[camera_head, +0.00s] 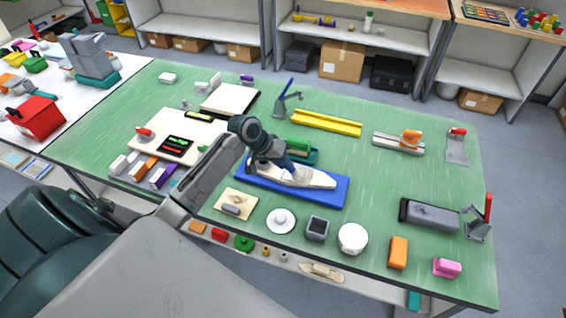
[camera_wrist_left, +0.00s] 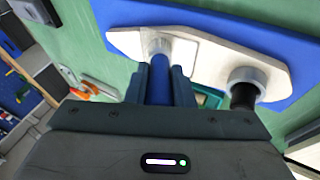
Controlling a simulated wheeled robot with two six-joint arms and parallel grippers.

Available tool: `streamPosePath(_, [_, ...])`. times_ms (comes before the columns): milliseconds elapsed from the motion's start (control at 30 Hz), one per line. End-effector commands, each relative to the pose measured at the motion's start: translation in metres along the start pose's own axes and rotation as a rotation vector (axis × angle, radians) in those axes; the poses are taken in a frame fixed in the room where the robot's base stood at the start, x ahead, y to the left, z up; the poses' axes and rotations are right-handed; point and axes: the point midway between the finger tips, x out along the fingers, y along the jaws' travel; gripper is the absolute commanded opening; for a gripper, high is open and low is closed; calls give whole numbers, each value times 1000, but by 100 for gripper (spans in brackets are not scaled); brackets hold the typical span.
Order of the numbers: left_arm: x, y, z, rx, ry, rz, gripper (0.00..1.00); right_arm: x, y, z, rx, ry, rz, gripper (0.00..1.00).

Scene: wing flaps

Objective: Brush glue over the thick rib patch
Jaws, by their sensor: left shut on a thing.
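The pale wooden rib (camera_head: 318,178) lies on a blue mat (camera_head: 330,194) in the middle of the green table. In the left wrist view the rib (camera_wrist_left: 212,65) has a lighter, outlined patch (camera_wrist_left: 180,58) at its left part. My left gripper (camera_head: 285,165) is over the rib, shut on a blue-handled brush (camera_wrist_left: 160,72). The brush's grey end points down at the patch and appears to touch it; its tip is hidden. Whether glue is on the patch I cannot tell. My right gripper is not in view.
Beside the brush, a black-handled piece with a grey collar (camera_wrist_left: 246,82) stands at the rib. A green tray (camera_head: 300,148) is just behind the mat. A yellow bar (camera_head: 326,123), a white disc (camera_head: 281,220) and a grey cup (camera_head: 317,228) are nearby. The table right of the mat is partly clear.

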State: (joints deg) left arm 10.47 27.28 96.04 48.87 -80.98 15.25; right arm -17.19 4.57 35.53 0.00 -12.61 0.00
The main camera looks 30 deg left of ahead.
Motion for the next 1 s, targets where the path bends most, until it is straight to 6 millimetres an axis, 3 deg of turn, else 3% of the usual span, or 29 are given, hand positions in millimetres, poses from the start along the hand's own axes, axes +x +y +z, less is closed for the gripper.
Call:
streamPosePath(400, [2, 0, 1, -2, -3, 0, 0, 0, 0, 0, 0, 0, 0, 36])
streamPosePath(700, [5, 11, 1, -1, -2, 0, 0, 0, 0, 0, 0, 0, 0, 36])
streamPosePath(1000, [-1, -2, 0, -1, -3, -4, 0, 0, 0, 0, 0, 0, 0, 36])
